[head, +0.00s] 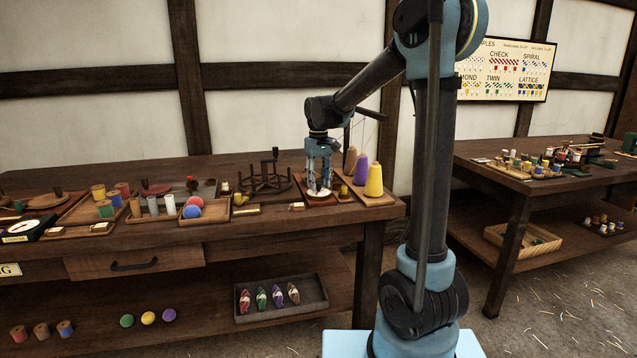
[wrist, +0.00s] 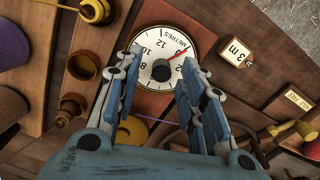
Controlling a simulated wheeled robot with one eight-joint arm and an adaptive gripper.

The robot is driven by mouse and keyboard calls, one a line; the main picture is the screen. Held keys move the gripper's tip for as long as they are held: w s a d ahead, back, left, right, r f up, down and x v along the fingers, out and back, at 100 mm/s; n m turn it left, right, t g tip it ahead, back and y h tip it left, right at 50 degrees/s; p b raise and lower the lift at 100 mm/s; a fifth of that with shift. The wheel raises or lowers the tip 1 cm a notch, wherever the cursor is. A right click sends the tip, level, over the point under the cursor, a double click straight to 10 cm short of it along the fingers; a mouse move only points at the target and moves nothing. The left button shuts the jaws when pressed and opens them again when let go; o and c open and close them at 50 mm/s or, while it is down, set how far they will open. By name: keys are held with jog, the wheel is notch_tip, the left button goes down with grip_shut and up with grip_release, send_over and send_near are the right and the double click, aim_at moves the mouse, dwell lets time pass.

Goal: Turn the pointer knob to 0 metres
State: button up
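The dial (wrist: 174,42) is a round white face marked METRES, set on a reddish-brown board (wrist: 152,104). A red pointer (wrist: 178,54) lies toward the upper right of the face in the wrist view; the exact number at its tip is too small to tell. In the head view my gripper (head: 319,186) points straight down over the pale dial (head: 320,193).
A small block marked 3 m (wrist: 235,50) sits right of the dial in the wrist view. Yellow, purple and tan cones (head: 374,180) stand close on the right in the head view. A dark spoked reel (head: 264,180) stands to the left.

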notch_tip(320, 180, up, 12)
dwell(0.7)
jog(key=s+d+f+m, duration=0.1)
jog(key=s+d+f, duration=0.2)
jog(key=s+d, duration=0.25)
jog(key=s+d+f+m+t, duration=0.1)
jog(key=s+d+f, duration=0.1)
jog(key=s+d, duration=0.35)
jog(key=s+d+f+m, duration=0.1)
jog(key=s+d+f, duration=0.2)
jog(key=s+d, duration=0.25)
jog(key=s+d+f+m+t, duration=0.1)
jog(key=s+d+f+m, duration=0.2)
jog(key=s+f, duration=1.2)
jog(key=s+d, duration=0.1)
jog(key=d, duration=0.1)
jog(key=shift+d+f, duration=0.2)
jog(key=shift+d, duration=0.2)
